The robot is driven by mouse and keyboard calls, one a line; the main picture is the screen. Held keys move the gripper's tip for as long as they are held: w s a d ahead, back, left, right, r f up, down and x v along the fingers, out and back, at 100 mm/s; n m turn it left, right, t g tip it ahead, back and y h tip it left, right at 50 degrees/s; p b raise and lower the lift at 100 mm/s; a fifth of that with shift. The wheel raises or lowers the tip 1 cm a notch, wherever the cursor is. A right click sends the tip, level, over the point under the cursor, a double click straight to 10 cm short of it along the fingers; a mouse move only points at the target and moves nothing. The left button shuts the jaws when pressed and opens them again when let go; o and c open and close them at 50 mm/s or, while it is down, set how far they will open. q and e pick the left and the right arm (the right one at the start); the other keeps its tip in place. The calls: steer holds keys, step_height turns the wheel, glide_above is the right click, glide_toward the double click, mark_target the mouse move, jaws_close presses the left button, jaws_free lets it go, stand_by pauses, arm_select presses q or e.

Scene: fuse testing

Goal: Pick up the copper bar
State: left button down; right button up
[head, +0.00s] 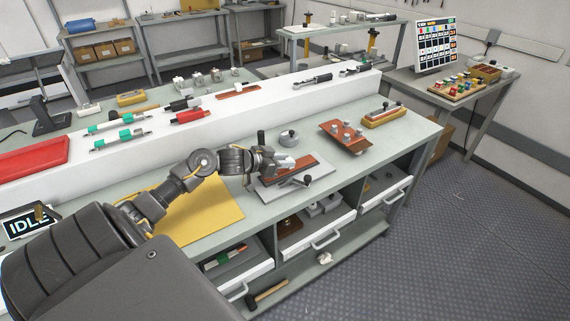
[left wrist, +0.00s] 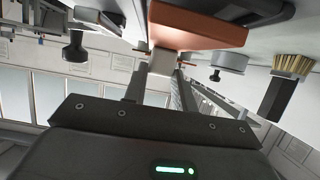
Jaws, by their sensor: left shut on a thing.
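The copper bar (head: 302,164) is a long reddish-brown strip over a grey plate (head: 265,192) on the workbench; I cannot tell whether it touches the plate. In the left wrist view its near end (left wrist: 205,28) is large at the top. The grip itself is partly hidden in the head view. My right gripper is not in view.
A black-knobbed lever (head: 305,181) is at the plate's front. A round grey weight (head: 289,139) and a copper plate with studs (head: 343,135) are close behind and right. A white raised shelf (head: 270,95) holds tools. A yellow mat (head: 205,213) lies left; drawers (head: 318,235) stand open below.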

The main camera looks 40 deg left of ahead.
arm_select(q)
step_height(320, 180, up, 3)
steer(key=shift+f, duration=0.1)
steer(key=s+d+r, duration=0.2)
steer(key=s+r, duration=0.2)
steer(key=s, duration=0.2)
steer(key=s+d+r, duration=0.2)
steer(key=s+r, duration=0.3)
steer(key=s, duration=0.2)
steer(key=shift+d+r, duration=0.25)
steer(key=shift+d, duration=0.15)
